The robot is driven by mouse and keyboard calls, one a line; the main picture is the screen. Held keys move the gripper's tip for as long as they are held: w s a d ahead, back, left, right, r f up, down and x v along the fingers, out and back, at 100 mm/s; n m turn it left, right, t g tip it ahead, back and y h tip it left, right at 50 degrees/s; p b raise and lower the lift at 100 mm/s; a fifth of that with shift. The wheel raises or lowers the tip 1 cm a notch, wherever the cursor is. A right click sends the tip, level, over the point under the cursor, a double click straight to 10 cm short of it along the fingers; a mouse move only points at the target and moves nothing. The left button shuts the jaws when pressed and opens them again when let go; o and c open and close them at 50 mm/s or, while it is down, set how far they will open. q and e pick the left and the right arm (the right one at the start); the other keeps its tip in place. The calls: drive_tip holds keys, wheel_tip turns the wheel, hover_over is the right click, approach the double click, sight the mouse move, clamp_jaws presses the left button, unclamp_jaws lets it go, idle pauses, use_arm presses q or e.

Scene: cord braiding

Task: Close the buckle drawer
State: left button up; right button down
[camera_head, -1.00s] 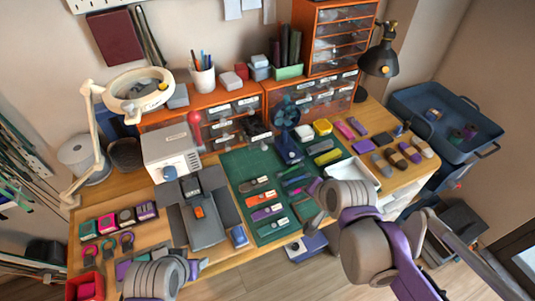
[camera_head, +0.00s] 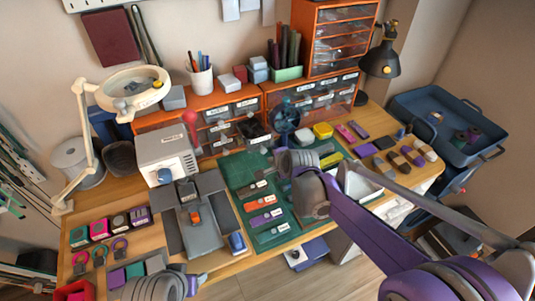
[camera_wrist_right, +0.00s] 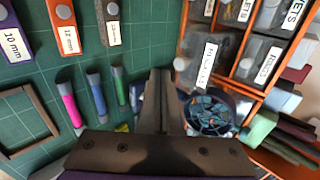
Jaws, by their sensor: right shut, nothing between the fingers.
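The drawer unit (camera_head: 212,116) with small clear-fronted, labelled drawers stands at the back of the bench in an orange frame. One dark drawer (camera_head: 254,131) appears to stick out of it; I take it to be the buckle drawer, though its label is too blurred to read. In the right wrist view a labelled drawer front (camera_wrist_right: 205,62) with a round knob stands close, right of my right gripper (camera_wrist_right: 163,74). That gripper is shut and empty, above the green mat, apart from the drawer. My left wrist (camera_head: 158,286) is at the lower left; its fingers cannot be made out.
The green cutting mat (camera_head: 238,172) holds labelled strips and pens. A grey press-like fixture (camera_head: 196,222) and a white-grey box (camera_head: 166,153) are left of it.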

use_arm(q)
drive_tip(key=shift+r, duration=0.1)
use_arm(e)
drive_tip(key=shift+w+a+f, duration=0.1)
drive_tip(key=shift+w+a, duration=0.15)
drive_tip(key=shift+w, duration=0.4)
drive_tip(key=shift+w+a+f, duration=0.1)
drive_tip(key=shift+w+a, duration=0.15)
drive_tip(key=shift+w, duration=0.35)
drive_tip(key=shift+w+a, duration=0.25)
drive_tip(key=shift+w, duration=0.4)
drive_tip(key=shift+w, duration=0.1)
